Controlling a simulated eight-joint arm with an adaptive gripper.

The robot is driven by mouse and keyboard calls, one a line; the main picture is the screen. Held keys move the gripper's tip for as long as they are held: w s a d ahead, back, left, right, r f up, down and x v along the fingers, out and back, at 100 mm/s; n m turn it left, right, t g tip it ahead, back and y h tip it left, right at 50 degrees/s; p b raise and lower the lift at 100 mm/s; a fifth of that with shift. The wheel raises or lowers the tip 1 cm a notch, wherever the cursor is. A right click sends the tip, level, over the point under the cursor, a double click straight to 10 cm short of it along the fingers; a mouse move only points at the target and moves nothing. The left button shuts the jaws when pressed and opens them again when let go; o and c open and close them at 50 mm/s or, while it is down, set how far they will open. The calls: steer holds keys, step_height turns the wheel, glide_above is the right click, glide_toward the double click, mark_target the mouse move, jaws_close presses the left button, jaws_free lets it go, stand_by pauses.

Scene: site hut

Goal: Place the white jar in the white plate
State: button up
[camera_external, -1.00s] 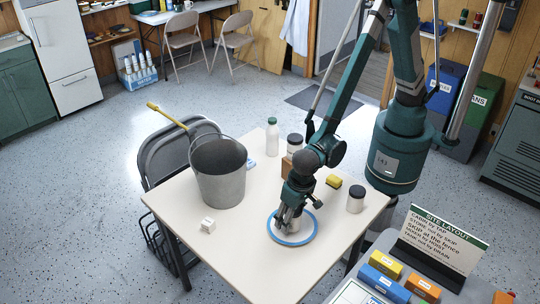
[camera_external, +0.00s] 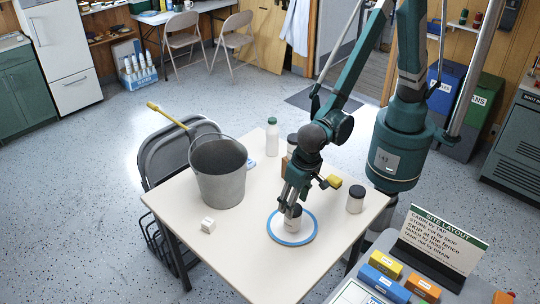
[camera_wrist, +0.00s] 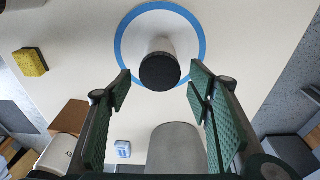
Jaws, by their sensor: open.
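The white jar (camera_external: 293,225) with a black lid stands upright on the white plate (camera_external: 279,237), which has a blue rim. In the wrist view the jar's black lid (camera_wrist: 160,71) shows near the middle, with the blue-rimmed plate (camera_wrist: 128,38) around and behind it. My gripper (camera_external: 291,205) is just above the jar, with its fingers pointing down. In the wrist view its two fingers are spread wide with clear gaps to the lid, so it is open and empty.
A metal bucket (camera_external: 220,183) stands left of the plate. A small white box (camera_external: 208,225), a bottle (camera_external: 272,138), a yellow sponge (camera_external: 334,181) and another black-lidded jar (camera_external: 356,200) are on the table. The table's front area is clear.

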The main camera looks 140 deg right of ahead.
steer(key=shift+a+r, duration=0.2)
steer(key=shift+r, duration=1.05)
steer(key=shift+s+r, duration=0.2)
steer(key=shift+r, duration=0.2)
steer(key=s+a+r+n+t, duration=0.3)
steer(key=s+r+n, duration=0.5)
steer(key=s+r, duration=0.75)
steer(key=s+a+r+n+t+y, duration=0.1)
steer(key=s+r+n+t, duration=0.1)
steer(key=s+n, duration=0.3)
steer(key=s+a+r+n+t, duration=0.2)
steer(key=s+r+n, duration=0.2)
steer(key=s, duration=0.7)
steer(key=shift+s+n+y, duration=0.15)
steer(key=shift+n+y, duration=0.25)
steer(key=shift+n, duration=0.1)
